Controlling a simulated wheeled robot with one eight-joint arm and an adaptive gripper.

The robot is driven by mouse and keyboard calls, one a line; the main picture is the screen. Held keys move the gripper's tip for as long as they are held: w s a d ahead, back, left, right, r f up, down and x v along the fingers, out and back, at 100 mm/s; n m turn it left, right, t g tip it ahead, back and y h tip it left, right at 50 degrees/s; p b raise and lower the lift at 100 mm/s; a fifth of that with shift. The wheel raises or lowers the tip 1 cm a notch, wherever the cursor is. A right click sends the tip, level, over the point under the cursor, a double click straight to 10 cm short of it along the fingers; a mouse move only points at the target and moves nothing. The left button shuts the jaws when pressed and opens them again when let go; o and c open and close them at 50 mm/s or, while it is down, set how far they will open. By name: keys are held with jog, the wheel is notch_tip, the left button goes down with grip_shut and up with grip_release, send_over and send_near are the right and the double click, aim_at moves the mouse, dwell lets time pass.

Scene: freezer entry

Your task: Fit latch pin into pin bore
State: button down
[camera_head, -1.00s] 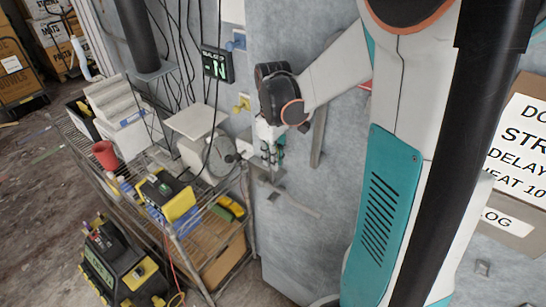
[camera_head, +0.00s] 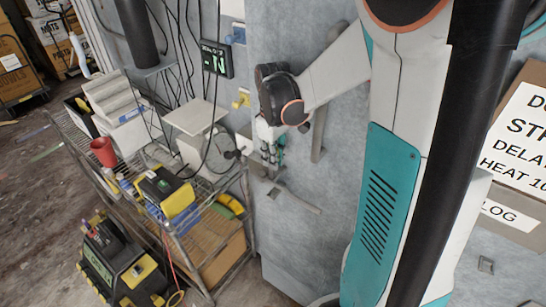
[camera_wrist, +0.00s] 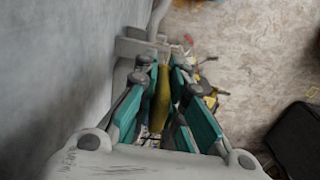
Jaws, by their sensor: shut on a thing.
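My gripper (camera_head: 270,160) points down beside the grey door in the head view, just above a small metal bracket (camera_head: 259,171). In the wrist view, my gripper's teal fingers (camera_wrist: 162,66) are closed around a yellowish, slender latch pin (camera_wrist: 162,100). The pin runs lengthwise between the fingers. A grey metal fitting (camera_wrist: 133,47) on the door shows at the fingertips. The pin bore itself is hidden, and I cannot tell whether the pin's tip touches the fitting.
A wire cart (camera_head: 215,221) with tools and a red cup (camera_head: 103,152) stands left of the gripper. Cables hang above it. A vertical door handle (camera_head: 319,135) is right of the gripper. A yellow-and-black tool case (camera_head: 122,265) sits on the floor.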

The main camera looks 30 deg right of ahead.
aim_at(273, 171)
jog(key=shift+f+b, duration=2.4)
jog(key=shift+f, duration=0.55)
jog(key=shift+r, duration=0.45)
jog(key=shift+f+b, duration=0.45)
dwell(2.5)
jog(key=shift+r, duration=0.25)
jog(key=shift+r, duration=0.2)
dwell(1.2)
